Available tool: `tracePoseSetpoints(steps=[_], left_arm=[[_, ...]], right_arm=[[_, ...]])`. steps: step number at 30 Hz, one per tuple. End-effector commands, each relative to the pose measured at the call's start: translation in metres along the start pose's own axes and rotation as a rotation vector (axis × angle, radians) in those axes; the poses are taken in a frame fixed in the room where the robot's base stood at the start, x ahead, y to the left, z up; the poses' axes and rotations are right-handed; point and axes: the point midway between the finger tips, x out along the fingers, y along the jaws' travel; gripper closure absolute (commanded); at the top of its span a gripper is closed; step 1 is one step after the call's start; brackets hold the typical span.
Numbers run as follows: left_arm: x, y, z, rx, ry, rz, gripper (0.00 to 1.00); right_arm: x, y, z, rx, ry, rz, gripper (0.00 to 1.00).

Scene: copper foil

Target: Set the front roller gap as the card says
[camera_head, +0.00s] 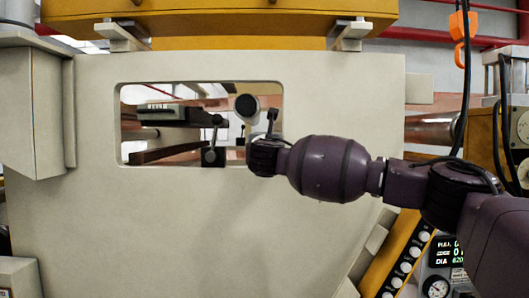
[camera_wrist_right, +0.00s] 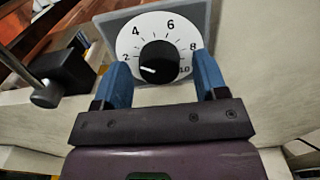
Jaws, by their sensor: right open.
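In the right wrist view a white dial (camera_wrist_right: 138,30) carries the numbers 2 to 10 and a black knob (camera_wrist_right: 160,58). The knob's white mark points to the lower left, a little below the 2. My right gripper (camera_wrist_right: 160,78) is open, its blue fingers on either side of the knob; I cannot tell whether they touch it. In the head view my right gripper (camera_head: 264,152) reaches into the machine's window at its right end and hides the dial. The front rollers are not clearly made out, and I see no readable card. My left gripper is out of view.
A pale machine panel (camera_head: 200,225) surrounds the window. Inside are a small counter (camera_head: 160,109), a lever on a black block (camera_head: 212,157) and a round dark-faced part (camera_head: 247,105). A control panel with a lit display (camera_head: 447,252) is at lower right. An orange hook (camera_head: 462,25) hangs at upper right.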

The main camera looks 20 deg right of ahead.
Motion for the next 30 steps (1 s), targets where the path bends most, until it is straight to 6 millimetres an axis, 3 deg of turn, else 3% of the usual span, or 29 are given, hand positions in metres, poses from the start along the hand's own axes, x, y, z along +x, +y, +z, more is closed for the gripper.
tracePoseSetpoints(steps=[1,11,20,30], left_arm=[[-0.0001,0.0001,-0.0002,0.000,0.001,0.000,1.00],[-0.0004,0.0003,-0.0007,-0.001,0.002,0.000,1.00],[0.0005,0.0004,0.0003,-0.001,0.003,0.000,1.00],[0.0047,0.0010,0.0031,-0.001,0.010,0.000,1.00]], right_arm=[[-0.0001,0.0001,0.0000,0.000,0.000,0.000,0.34],[-0.0002,0.0000,0.0000,0.000,0.000,0.000,0.83],[-0.0001,-0.0001,-0.0011,0.039,0.001,0.000,0.83],[-0.0002,0.0010,-0.0027,0.263,0.002,0.001,0.83]])
